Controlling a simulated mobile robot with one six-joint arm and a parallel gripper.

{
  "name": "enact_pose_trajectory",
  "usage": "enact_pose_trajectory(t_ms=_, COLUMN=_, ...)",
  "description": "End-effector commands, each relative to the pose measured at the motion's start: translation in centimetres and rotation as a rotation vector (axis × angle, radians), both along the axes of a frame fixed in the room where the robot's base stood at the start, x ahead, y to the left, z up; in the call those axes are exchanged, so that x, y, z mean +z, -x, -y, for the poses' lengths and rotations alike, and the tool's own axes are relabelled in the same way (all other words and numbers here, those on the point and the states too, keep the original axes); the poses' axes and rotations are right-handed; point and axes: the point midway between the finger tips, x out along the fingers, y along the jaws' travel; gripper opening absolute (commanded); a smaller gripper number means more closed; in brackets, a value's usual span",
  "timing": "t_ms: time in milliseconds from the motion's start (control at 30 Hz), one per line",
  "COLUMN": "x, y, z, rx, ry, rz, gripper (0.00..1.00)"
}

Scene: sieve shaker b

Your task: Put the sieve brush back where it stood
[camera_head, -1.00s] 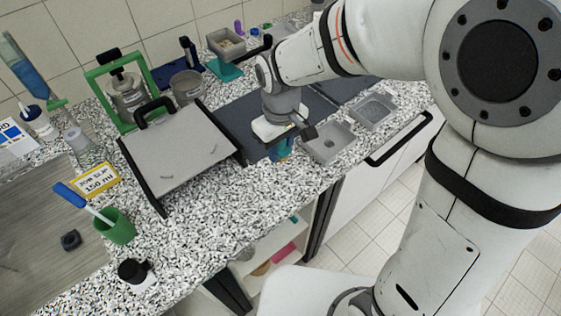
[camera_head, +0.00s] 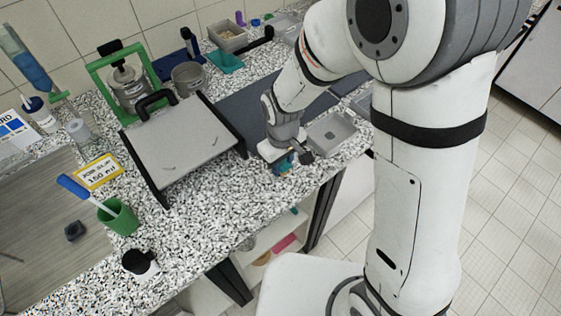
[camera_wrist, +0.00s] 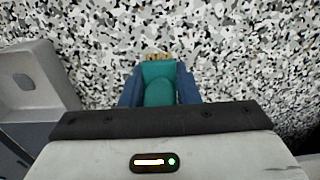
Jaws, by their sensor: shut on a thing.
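My gripper (camera_wrist: 159,96) is shut on the sieve brush (camera_wrist: 158,84), a teal body between two blue fingers. Short yellowish bristles show at its far end in the wrist view. In the head view my gripper (camera_head: 284,164) is over the speckled worktop, near its front edge, left of a grey tray. Only a small teal patch of the brush shows there, the rest hidden by the gripper. I cannot tell whether the brush touches the worktop.
The grey tray (camera_head: 338,134) stands close right of my gripper. A grey sloped panel with black side rails (camera_head: 180,145) stands to the left. A green cup (camera_head: 118,217) holds a blue-handled tool. Speckled worktop (camera_head: 220,195) between cup and gripper is clear.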

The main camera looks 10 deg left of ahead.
Motion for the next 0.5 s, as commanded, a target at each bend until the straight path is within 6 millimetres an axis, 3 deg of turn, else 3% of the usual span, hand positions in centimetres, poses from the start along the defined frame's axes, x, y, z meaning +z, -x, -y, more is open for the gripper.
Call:
enact_pose_trajectory(t_ms=100, x=-0.45, y=0.01, z=-0.02, rx=0.000, ry=0.000, rz=0.000, gripper=0.06)
enact_pose_trajectory(t_ms=133, x=-0.42, y=0.01, z=-0.02, rx=0.000, ry=0.000, rz=0.000, gripper=0.29)
enact_pose_trajectory(t_ms=400, x=-0.29, y=0.02, z=-0.05, rx=0.001, ry=0.000, rz=0.000, gripper=0.50)
enact_pose_trajectory(t_ms=500, x=-0.29, y=0.03, z=-0.05, rx=0.001, ry=0.000, rz=0.000, gripper=0.50)
